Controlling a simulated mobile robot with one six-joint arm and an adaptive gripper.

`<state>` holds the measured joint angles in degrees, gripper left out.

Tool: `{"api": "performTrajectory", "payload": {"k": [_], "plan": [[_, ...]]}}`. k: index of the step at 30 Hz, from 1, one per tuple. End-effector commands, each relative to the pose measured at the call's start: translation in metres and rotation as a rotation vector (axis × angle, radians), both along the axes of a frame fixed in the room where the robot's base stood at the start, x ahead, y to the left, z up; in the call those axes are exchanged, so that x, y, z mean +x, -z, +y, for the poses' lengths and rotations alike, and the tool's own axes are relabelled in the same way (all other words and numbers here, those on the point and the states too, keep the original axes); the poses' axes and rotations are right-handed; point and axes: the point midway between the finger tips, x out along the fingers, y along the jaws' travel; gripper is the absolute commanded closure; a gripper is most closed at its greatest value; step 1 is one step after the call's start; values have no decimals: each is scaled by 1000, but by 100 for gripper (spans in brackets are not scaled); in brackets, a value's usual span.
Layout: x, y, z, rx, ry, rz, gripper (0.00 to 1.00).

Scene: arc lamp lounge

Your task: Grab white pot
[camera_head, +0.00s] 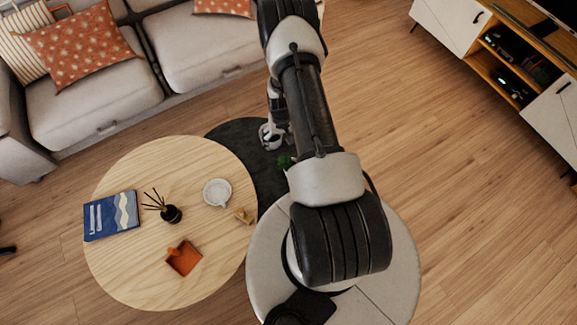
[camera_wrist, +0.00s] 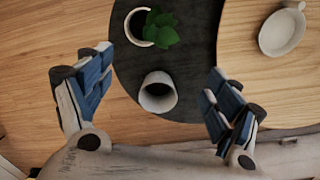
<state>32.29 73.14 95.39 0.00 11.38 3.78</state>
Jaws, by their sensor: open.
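In the wrist view, an empty white pot (camera_wrist: 158,98) sits on a dark round surface (camera_wrist: 190,60), its open mouth showing a grey inside. Another white pot (camera_wrist: 134,24) with a green plant (camera_wrist: 160,30) stands beyond it. My gripper (camera_wrist: 162,78) is open, with its blue-padded fingers apart on either side of the empty pot in the picture. Nothing is between the pads. I cannot tell how high it is above the pot. In the head view, my gripper (camera_head: 268,136) is over the dark surface (camera_head: 240,135). The plant (camera_head: 285,161) is partly hidden there by my arm, and the empty pot is not clear.
A round wooden table (camera_head: 140,230) beside the dark surface holds a white dish (camera_head: 217,192), an orange tray (camera_head: 184,258), a reed diffuser (camera_head: 170,213), a blue book (camera_head: 111,216) and a small wooden piece (camera_head: 243,216). A grey sofa (camera_head: 90,100) stands behind. Floor at right is clear.

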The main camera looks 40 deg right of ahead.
Motion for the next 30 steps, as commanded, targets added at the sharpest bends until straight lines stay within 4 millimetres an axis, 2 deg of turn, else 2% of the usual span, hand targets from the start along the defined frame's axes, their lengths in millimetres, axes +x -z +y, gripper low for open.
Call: {"api": "performTrajectory", "payload": {"k": [6, 13, 16, 25, 30], "plan": [[-2, 49, 1, 2, 0, 2, 16], [-2, 96, 1, 2, -1, 2, 16], [-2, 109, 1, 1, -1, 2, 16], [-5, 125, 2, 2, -1, 2, 16], [-14, 150, 3, 2, -1, 2, 16]]}}
